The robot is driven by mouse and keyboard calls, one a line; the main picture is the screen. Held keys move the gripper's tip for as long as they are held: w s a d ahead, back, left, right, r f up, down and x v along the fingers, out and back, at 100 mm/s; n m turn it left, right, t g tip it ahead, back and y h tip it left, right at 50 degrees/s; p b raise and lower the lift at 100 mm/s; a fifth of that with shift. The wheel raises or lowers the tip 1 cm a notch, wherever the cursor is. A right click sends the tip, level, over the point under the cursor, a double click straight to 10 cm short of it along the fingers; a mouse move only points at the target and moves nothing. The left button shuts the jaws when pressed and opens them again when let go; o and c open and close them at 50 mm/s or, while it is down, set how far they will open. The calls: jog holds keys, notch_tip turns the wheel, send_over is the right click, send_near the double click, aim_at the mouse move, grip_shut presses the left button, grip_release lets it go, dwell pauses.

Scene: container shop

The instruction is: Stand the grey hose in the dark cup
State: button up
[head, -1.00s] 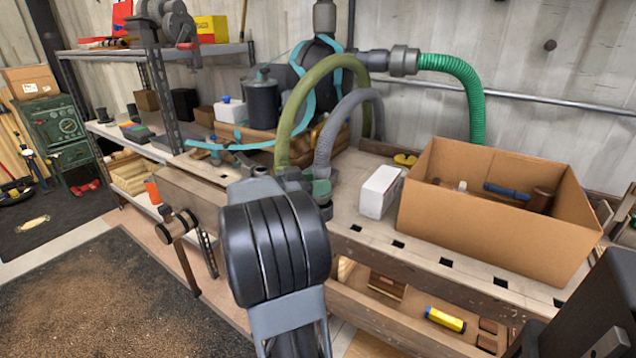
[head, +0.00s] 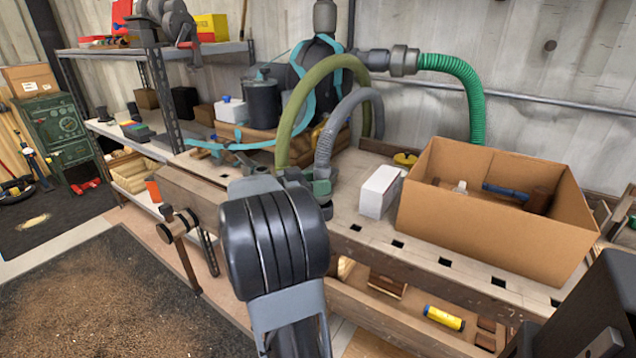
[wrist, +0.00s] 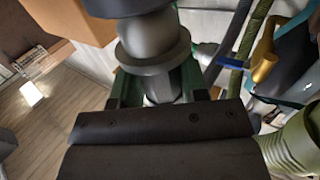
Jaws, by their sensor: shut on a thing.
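The grey hose (head: 345,115) arches over the bench in the head view, and its lower end comes down to my gripper (head: 318,187). In the wrist view my gripper (wrist: 160,95) has green fingers closed on a smooth grey, flanged piece (wrist: 152,45), which looks like the hose's end fitting. A dark rounded piece (wrist: 130,6) is at the top edge of the wrist view, against that fitting. A dark grey piece (head: 326,209) shows just below my gripper in the head view. I cannot tell whether either is the dark cup. My arm hides part of the bench.
An open cardboard box (head: 490,225) and a white box (head: 379,191) stand on the bench to the right. An olive hose (head: 300,95) arches close beside the grey one. A black canister (head: 262,103) stands behind. A vise (head: 178,225) is at the bench's left end.

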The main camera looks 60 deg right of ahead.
jog(key=shift+f, duration=1.4)
dwell(1.8)
jog(key=o, duration=1.2)
jog(key=p+v, duration=0.3)
jog(key=v, duration=1)
jog(key=shift+w+a, duration=0.2)
jog(key=shift+a, duration=0.15)
